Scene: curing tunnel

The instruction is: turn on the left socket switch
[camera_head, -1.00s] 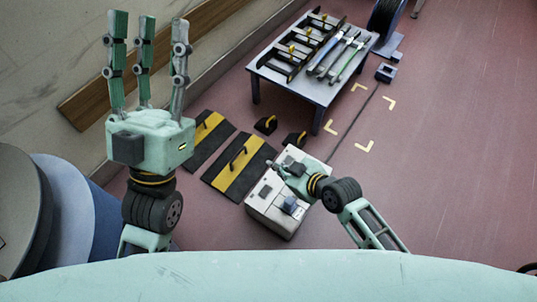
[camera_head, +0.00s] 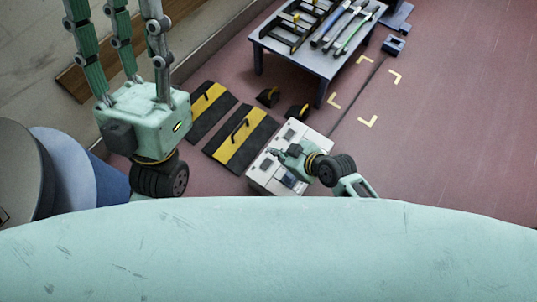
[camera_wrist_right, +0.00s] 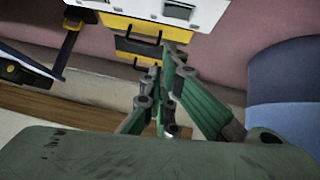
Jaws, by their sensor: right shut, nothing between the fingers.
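A white box unit (camera_head: 312,134) stands on the floor at the middle, with dark socket-like patches on its top, one on its left part (camera_head: 267,165) and a blue one near its front (camera_head: 289,180). I cannot make out which switch is the left one or its state. My right gripper (camera_head: 274,152) is over the box top, shut and empty, pointing left; I cannot tell whether it touches. In the right wrist view its fingers (camera_wrist_right: 163,72) converge below the white box (camera_wrist_right: 205,14). My left gripper (camera_head: 115,22) points up with fingers spread, tips cut off.
Black-and-yellow panels with handles (camera_head: 240,140) lie left of the box. Small black-yellow blocks (camera_head: 268,97) sit behind it. A grey table (camera_head: 318,65) with tools stands farther back. Blue and grey drums (camera_head: 65,170) are at the left.

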